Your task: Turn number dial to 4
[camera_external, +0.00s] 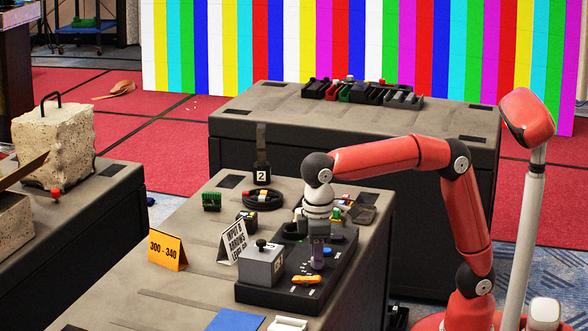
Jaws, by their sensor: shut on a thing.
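A black control board (345,262) lies on the near grey table. My gripper (318,264) reaches straight down onto the middle of this board. It is shut on a small part there, which I take to be the number dial; the fingers hide it, and I cannot read its number or where it points. A grey box (258,270) with a black knob on top stands on the board just left of my gripper.
An orange piece (306,280) lies on the board in front of my gripper. A white sign (231,241) and an orange 300-340 sign (167,250) stand to the left. A coiled black cable (264,198) lies behind.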

